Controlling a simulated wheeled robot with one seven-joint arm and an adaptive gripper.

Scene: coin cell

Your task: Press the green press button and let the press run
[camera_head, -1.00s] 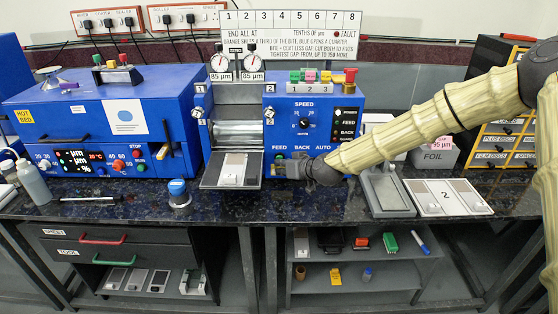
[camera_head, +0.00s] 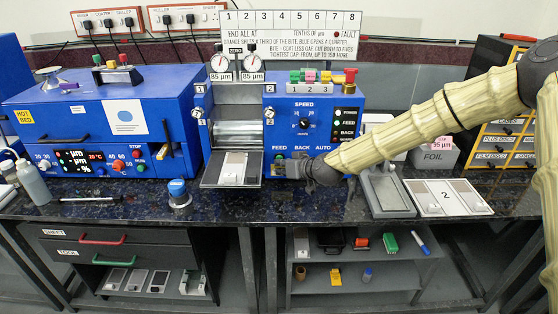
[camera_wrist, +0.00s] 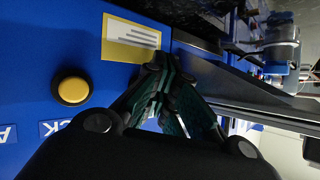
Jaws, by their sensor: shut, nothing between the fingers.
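The blue press (camera_head: 345,105) with steel rollers stands at the middle of the bench. Its front carries FEED, BACK and AUTO labels above low controls. My gripper (camera_head: 277,168) is at the lower left of that front, just below the FEED label, and hides much of what is there. A green spot (camera_head: 279,157) shows just above it; I cannot tell if they touch. In the wrist view my gripper (camera_wrist: 160,92) is shut and empty, its fingertips by a yellow-edged label (camera_wrist: 131,38). An amber button (camera_wrist: 72,88) is apart from the fingers, above a partly cut-off label. No green button shows in this view.
A grey tray (camera_head: 212,178) with pale sheets juts out left of my gripper. A blue-capped jar (camera_head: 178,192) stands farther left. A blue heated machine (camera_head: 75,112) fills the left.

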